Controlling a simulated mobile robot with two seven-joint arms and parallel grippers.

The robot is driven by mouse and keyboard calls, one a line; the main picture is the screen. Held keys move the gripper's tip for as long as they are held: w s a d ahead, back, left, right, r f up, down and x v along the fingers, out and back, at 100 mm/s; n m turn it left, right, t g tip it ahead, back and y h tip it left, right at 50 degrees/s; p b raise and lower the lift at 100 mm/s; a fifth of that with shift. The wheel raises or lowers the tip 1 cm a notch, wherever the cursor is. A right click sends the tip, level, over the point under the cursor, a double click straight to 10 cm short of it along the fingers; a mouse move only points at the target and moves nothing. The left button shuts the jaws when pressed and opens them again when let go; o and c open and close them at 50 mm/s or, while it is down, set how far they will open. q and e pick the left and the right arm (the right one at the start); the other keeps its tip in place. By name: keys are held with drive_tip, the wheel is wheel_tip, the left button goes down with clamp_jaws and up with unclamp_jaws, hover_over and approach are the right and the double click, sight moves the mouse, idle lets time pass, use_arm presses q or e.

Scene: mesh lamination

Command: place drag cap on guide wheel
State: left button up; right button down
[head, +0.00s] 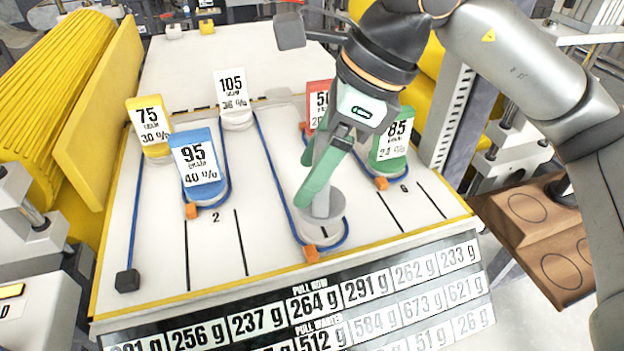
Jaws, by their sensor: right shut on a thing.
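My right gripper (322,175) points down over the front middle of the white board, its green fingers shut on a grey upright piece that they partly hide. This piece meets a grey round part (321,214) at the front guide wheel, inside the blue cord's loop. I cannot tell whether the two are one cap or cap and wheel, or whether it is fully seated. Labelled caps stand on other wheels: yellow 75 (150,126), blue 95 (196,164), white 105 (233,96), red (318,95), partly hidden, and green 85 (393,142). My left gripper is not in view.
The blue cord (268,152) winds round the wheels, with orange blocks (310,254) beside several loops and a dark block (127,281) at its left end. A gram chart (300,317) lies along the front. A wooden tray with ring marks (520,235) is at right. Yellow rollers (52,65) flank the board.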

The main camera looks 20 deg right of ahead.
drive_tip(key=shift+f, duration=1.5)
drive_tip(key=shift+f+b, duration=0.2)
drive_tip(key=shift+b, duration=0.1)
unclamp_jaws()
drive_tip(key=shift+d+r, duration=0.15)
drive_tip(key=shift+r, duration=0.45)
drive_tip(key=v, duration=1.1)
drive_tip(key=shift+p, duration=0.3)
